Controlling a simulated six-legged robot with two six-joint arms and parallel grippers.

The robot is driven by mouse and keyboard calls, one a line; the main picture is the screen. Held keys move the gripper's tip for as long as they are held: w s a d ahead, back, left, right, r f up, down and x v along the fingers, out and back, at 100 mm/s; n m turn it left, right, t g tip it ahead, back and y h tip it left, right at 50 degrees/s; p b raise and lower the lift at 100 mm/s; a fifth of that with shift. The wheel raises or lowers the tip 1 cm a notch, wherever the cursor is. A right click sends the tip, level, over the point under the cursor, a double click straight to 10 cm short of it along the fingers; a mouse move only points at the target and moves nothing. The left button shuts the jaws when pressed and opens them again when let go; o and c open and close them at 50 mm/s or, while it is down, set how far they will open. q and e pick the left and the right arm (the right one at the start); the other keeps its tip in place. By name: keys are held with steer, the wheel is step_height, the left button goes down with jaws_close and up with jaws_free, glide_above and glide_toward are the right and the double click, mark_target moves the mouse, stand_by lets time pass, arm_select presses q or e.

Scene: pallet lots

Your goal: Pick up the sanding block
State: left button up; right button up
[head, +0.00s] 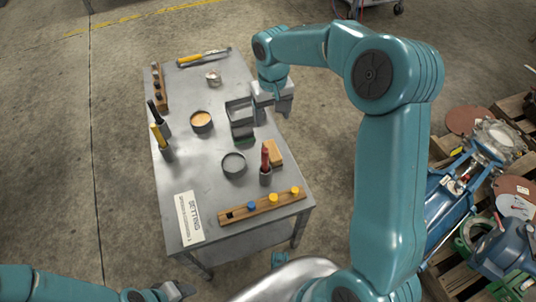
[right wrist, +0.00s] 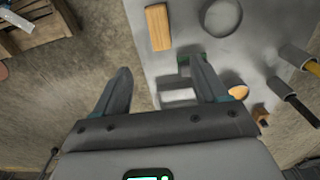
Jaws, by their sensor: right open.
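A tan block (head: 273,153), which looks like the sanding block, lies on the grey metal table (head: 195,90) beside a red-handled tool in a cup. It also shows in the right wrist view (right wrist: 158,27), beyond the fingertips near the table edge. My right gripper (head: 272,112) is open and empty above the table's right edge, apart from the block and on its far side. In the right wrist view its spread fingers (right wrist: 157,68) show nothing between them. My left gripper (head: 178,291) is at the bottom left, off the table; its opening is unclear.
A grey tray (head: 230,112) and a dark green-edged block (head: 243,134) lie beside my right gripper. A red-handled tool (head: 265,160) stands close to the tan block. A round grey dish (head: 234,164) and a wooden rack (head: 262,206) are nearby. Loaded pallets stand at the right.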

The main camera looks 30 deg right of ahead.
steer(key=b, duration=0.3)
glide_above(272, 149)
step_height(272, 149, down, 11)
steer(key=shift+r, duration=0.1)
steer(key=shift+f, duration=0.6)
step_height(272, 149, down, 4)
steer(key=shift+s+f+b, duration=0.1)
steer(key=shift+f+b, duration=0.05)
steer(key=shift+b, duration=0.8)
steer(key=c, duration=1.1)
step_height(272, 149, up, 20)
steer(key=p, duration=0.6)
